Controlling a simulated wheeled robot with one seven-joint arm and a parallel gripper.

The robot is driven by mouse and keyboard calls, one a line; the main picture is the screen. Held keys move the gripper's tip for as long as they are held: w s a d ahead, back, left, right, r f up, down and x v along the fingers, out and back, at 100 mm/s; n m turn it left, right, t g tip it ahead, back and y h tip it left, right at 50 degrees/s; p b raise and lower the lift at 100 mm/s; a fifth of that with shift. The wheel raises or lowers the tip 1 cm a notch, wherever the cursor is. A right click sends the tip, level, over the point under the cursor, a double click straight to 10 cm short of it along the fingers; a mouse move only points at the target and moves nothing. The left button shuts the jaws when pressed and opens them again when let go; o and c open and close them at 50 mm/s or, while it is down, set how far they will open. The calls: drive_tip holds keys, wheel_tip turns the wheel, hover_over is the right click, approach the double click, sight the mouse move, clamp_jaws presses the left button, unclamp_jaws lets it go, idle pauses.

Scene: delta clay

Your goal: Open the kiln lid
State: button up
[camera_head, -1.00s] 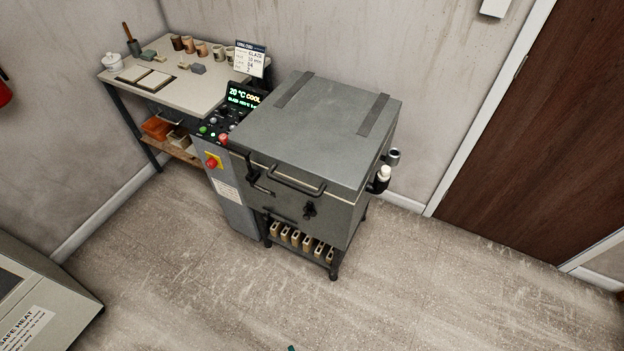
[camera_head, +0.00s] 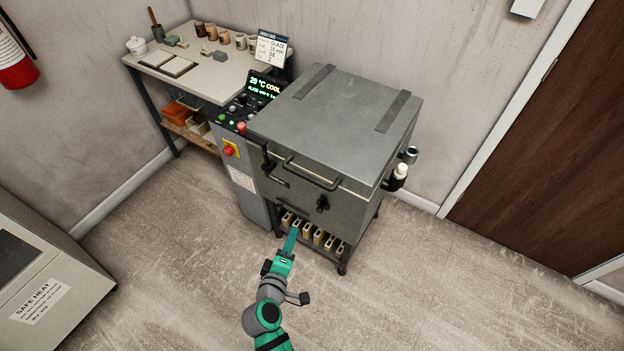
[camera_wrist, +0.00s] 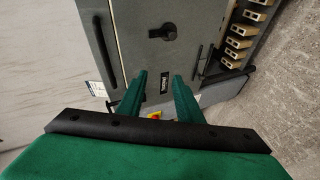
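The grey kiln stands against the wall with its flat lid (camera_head: 345,112) down. A dark bar handle (camera_head: 312,174) runs along the lid's front edge. A dark latch (camera_head: 267,163) sits at the left front, and a dark knob (camera_head: 323,203) is on the front face; a round dark fitting on the kiln also shows in the wrist view (camera_wrist: 165,32). My green gripper (camera_head: 292,236) is low in front of the kiln, below the handle and apart from it. In the wrist view its two fingers (camera_wrist: 158,82) are spread with nothing between them.
A control panel (camera_head: 243,108) adjoins the kiln's left side; its display reads 20 °C COOL. Several posts stand on the shelf (camera_head: 307,247) under the kiln. A worktable (camera_head: 205,82) holds pots. A grey cabinet (camera_head: 72,265) is at left. The floor (camera_head: 430,290) at right is clear.

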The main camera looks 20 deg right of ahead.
sight(312, 178)
drive_tip(key=w+d+r+m+g+h, duration=0.1)
drive_tip(key=w+d+r+h, duration=0.1)
drive_tip(key=w+r, duration=0.25)
drive_tip(key=w+d+r+g+h, duration=0.1)
drive_tip(key=w+d+r+h, duration=0.15)
drive_tip(key=r, duration=0.25)
drive_tip(key=x, duration=1)
drive_tip(key=shift+w, duration=0.5)
clamp_jaws()
